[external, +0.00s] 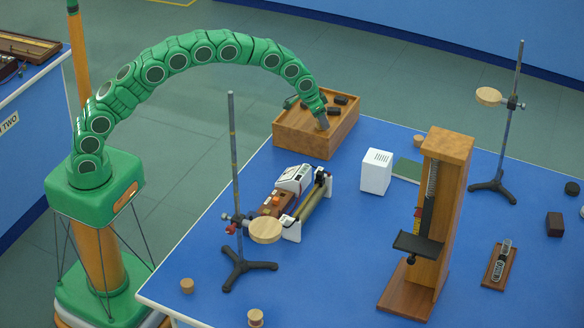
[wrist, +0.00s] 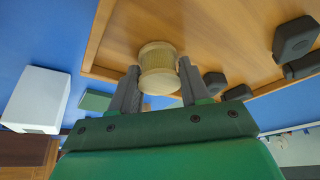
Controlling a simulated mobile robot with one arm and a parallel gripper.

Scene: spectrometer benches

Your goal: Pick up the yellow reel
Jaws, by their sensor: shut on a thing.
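The yellow reel (wrist: 158,68), a pale yellow spool with wider rims, is between my gripper's two grey fingers in the wrist view. My gripper (wrist: 159,88) is shut on it, one finger on each side. In the external view my gripper (external: 323,122) points down at the open wooden box (external: 296,138) at the back left of the blue bench. The reel cannot be made out there. In the wrist view the box's wood (wrist: 215,35) lies behind the reel; I cannot tell whether they touch.
Several dark blocks (external: 341,99) lie in the box. A white box (external: 376,171), a green book (external: 407,170), a wooden stand (external: 440,200) and a white-and-brown instrument (external: 292,180) stand nearby. A retort stand (external: 235,170) rises at the front left. Small pale round pieces (external: 187,286) lie about.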

